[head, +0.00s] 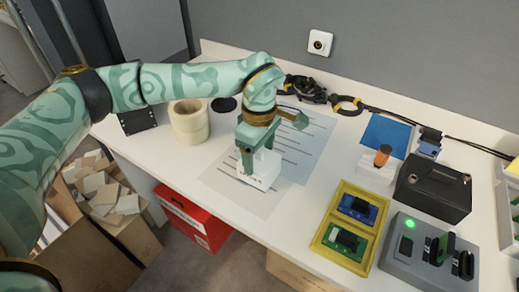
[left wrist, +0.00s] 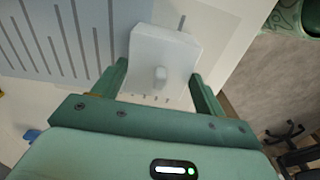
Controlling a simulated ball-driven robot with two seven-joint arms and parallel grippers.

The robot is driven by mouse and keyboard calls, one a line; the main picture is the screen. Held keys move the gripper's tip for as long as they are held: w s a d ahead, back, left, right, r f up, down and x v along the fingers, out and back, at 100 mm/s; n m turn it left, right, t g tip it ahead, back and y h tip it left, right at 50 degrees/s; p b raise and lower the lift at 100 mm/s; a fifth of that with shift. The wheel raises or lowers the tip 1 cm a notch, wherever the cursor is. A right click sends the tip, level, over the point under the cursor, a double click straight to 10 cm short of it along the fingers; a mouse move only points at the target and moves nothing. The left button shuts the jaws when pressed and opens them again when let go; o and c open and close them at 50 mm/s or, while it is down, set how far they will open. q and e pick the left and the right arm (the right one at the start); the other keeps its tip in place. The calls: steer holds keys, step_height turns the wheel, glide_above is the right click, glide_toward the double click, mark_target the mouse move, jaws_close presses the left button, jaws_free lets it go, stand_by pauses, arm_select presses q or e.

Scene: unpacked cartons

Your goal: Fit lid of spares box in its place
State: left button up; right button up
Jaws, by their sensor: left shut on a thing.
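A white boxy piece (head: 261,170) with slits along one edge is at the papers on the table. My left gripper (head: 258,158) comes down from above and is shut on this white piece, with one finger on each side. In the left wrist view its fingertips (left wrist: 160,72) flank the piece. The gripper hides part of it. My right gripper is not in view.
Tape rolls (head: 189,121) stand left of the gripper. To the right are a yellow tray (head: 318,240) with circuit boards, a grey device (head: 400,262) with a green light, a black battery-like block (head: 433,188) and an orange-topped white block (head: 377,172). Cables lie along the back.

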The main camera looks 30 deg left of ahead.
arm_select(q)
steer(key=o, duration=1.1)
step_height(320, 180, up, 16)
steer(key=p, duration=0.6)
steer(key=shift+r, duration=0.15)
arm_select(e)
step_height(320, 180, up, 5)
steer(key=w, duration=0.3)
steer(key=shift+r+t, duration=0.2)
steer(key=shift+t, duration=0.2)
